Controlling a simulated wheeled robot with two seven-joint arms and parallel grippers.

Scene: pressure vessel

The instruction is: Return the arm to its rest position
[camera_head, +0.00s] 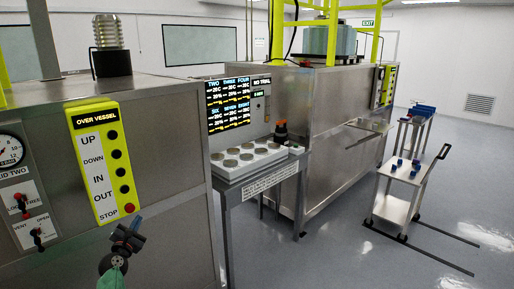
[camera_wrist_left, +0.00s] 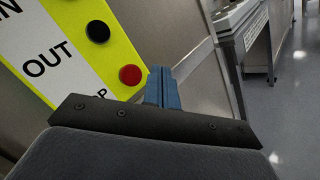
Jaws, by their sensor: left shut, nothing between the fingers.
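My left gripper (camera_head: 128,237) is low in the head view, just below the yellow button panel (camera_head: 104,160) on the steel vessel cabinet. Its fingers are shut and empty. In the left wrist view the blue fingertips (camera_wrist_left: 162,88) point up beside the red STOP button (camera_wrist_left: 131,75), with the black OUT button (camera_wrist_left: 98,31) above. I cannot tell whether the fingers touch the panel; they look apart from the button. My right gripper is in neither view.
A steel side table (camera_head: 252,175) with several round discs stands right of the cabinet, below a status screen (camera_head: 238,100). Toggle switches (camera_head: 38,236) and a gauge (camera_head: 10,150) are at the left. A trolley (camera_head: 395,207) with blue items stands on open floor at the right.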

